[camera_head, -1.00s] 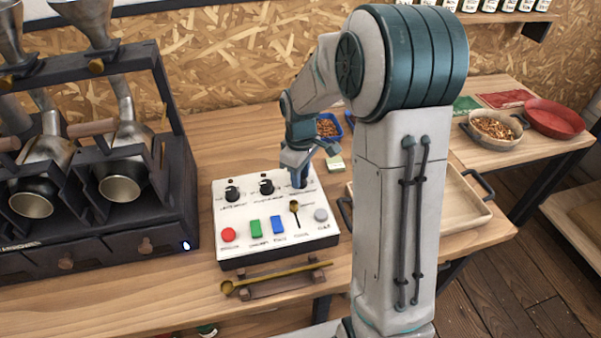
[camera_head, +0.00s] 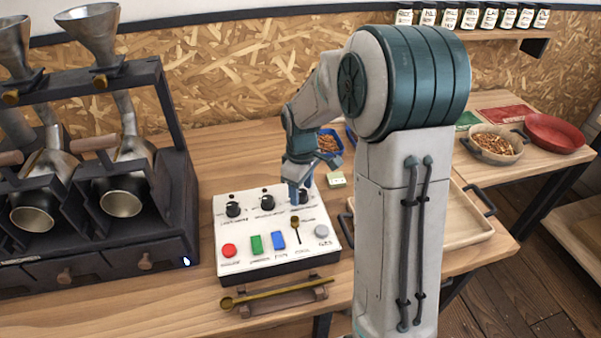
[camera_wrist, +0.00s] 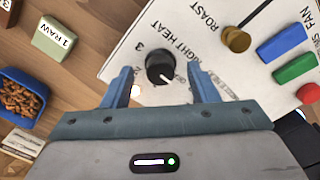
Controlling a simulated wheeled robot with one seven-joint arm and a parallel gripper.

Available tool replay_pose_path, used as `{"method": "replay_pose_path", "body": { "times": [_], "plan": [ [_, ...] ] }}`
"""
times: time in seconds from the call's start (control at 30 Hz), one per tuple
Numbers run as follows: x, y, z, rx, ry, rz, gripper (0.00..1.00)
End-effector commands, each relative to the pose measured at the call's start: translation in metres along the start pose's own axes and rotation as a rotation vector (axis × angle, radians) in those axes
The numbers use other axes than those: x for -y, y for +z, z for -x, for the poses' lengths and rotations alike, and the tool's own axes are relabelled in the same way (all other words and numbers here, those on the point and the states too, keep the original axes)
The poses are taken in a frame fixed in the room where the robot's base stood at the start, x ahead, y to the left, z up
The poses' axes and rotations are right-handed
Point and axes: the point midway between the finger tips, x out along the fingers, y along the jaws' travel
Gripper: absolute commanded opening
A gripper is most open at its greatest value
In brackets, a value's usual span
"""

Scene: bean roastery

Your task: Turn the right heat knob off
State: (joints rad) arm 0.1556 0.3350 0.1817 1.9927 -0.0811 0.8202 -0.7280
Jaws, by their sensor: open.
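The white control panel (camera_head: 262,220) stands on the wooden table and carries three black knobs along its back row. In the wrist view, the right heat knob (camera_wrist: 160,69) is black and round with a white pointer mark, beside the "RIGHT HEAT" print. Its pointer aims to the lower right of that picture. My gripper (camera_wrist: 158,77) is open, with one finger on each side of the knob in view; I cannot tell whether they touch it. In the head view my gripper (camera_head: 297,193) points down over the panel and partly hides this knob (camera_head: 305,196).
The left knob (camera_head: 234,209) and middle knob (camera_head: 267,202) are close by. In front are a red button (camera_head: 229,250), green and blue switches, a brass-tipped lever (camera_head: 296,224) and a grey button. A brass scoop (camera_head: 275,295) lies before the panel. The roaster (camera_head: 95,200) stands left.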

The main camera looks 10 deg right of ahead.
Motion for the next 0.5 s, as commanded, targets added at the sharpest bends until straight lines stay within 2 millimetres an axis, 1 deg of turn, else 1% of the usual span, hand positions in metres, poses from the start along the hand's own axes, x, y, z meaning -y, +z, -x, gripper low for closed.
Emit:
{"method": "replay_pose_path", "body": {
  "times": [0.17, 0.3, 0.5],
  "plan": [
    [0.0, -0.001, 0.032, -0.004, 0.005, 0.001, 0.54],
    [0.0, -0.002, 0.066, -0.005, 0.006, 0.002, 0.54],
    [0.001, -0.002, 0.107, -0.004, 0.004, 0.004, 0.54]
  ]
}}
